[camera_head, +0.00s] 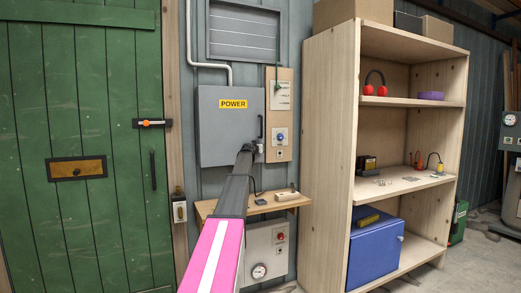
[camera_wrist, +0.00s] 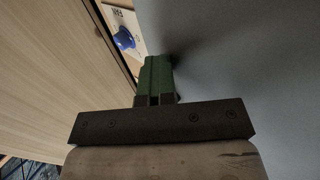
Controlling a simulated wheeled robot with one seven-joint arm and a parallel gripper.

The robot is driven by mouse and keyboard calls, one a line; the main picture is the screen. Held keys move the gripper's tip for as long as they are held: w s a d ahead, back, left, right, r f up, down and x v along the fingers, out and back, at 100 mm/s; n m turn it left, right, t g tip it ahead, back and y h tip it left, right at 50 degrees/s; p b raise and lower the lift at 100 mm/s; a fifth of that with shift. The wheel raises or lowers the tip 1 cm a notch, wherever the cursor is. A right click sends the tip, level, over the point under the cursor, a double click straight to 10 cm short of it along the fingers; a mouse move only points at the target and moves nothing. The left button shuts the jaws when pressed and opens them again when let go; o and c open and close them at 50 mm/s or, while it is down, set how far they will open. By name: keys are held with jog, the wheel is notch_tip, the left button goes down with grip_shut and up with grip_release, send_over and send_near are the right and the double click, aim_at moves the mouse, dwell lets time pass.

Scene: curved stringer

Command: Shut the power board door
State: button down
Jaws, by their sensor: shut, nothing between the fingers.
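The power board (camera_head: 218,140) is a grey wall box with a yellow POWER label on its door. The door's face looks flat over the box in the head view; I cannot tell whether a small gap is left. A dark handle (camera_head: 261,127) stands upright near its right edge. My gripper (camera_head: 250,150) is at the door's lower right corner, its tips mostly hidden by my arm. In the wrist view, the green fingers of my gripper (camera_wrist: 157,75) are shut together and empty, beside the grey door surface (camera_wrist: 240,60). Whether they touch it is unclear.
A wooden switch panel (camera_head: 285,148) with a blue knob (camera_wrist: 124,38) is just right of the box. A small wooden shelf (camera_head: 205,208) with small items sits below. A tall shelving unit (camera_head: 325,150) stands right, a green door (camera_head: 90,130) left.

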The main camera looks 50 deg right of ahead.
jog(key=shift+w+d+r, duration=0.2)
jog(key=shift+w+d, duration=0.15)
jog(key=shift+w, duration=0.2)
jog(key=s+a, duration=0.7)
jog(key=s, duration=0.6)
jog(key=shift+a+f, duration=0.2)
jog(key=shift+a, duration=0.1)
jog(key=shift+s, duration=0.1)
